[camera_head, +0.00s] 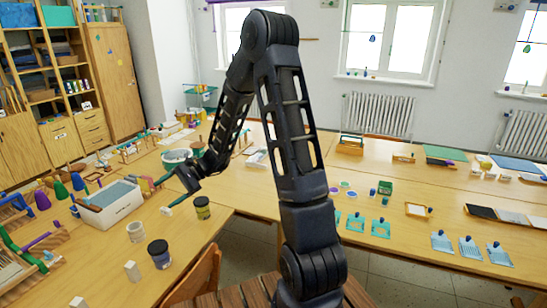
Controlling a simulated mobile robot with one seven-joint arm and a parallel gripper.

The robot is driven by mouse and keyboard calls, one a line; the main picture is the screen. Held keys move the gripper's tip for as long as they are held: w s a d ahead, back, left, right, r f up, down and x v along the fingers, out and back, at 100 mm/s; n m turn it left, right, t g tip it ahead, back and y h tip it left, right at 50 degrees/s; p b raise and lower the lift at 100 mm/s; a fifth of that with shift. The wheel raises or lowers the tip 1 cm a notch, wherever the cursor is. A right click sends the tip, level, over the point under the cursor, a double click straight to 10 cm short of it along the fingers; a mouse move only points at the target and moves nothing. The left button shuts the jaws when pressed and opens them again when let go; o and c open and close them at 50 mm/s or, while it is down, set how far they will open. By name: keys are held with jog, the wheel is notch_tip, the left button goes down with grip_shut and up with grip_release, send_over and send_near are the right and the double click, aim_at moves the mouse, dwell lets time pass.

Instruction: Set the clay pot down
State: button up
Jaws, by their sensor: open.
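A small pale beige pot (136,231), which looks like the clay pot, stands upright on the left wooden table. My gripper (181,187) is above and to the right of it, apart from it, with its jaws open. I see nothing held between the fingers, though they are small and dark here. A teal stick-like thing with a pale tip (172,207) shows just below the gripper; I cannot tell its exact distance from the fingers.
Pale blocks (132,271) stand in front. A wooden chair (199,280) stands at the table's right edge.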

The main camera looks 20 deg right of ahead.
jog(key=s+d+r+n+t+h, duration=0.2)
jog(key=s+d+r+h, duration=0.2)
jog(key=d, duration=0.6)
jog(key=s+d+r+n+t+h, duration=0.3)
jog(key=s+d+r+h, duration=0.2)
jog(key=s+d+r, duration=0.3)
jog(key=s+d+r+n+t+h, duration=0.2)
jog(key=s+d+r+h, duration=0.2)
jog(key=s+d, duration=0.6)
notch_tip(320, 180, up, 2)
jog(key=d, duration=0.2)
jog(key=shift+s+d+n, duration=0.25)
jog(key=shift+d+n, duration=0.1)
jog(key=shift+n, duration=0.05)
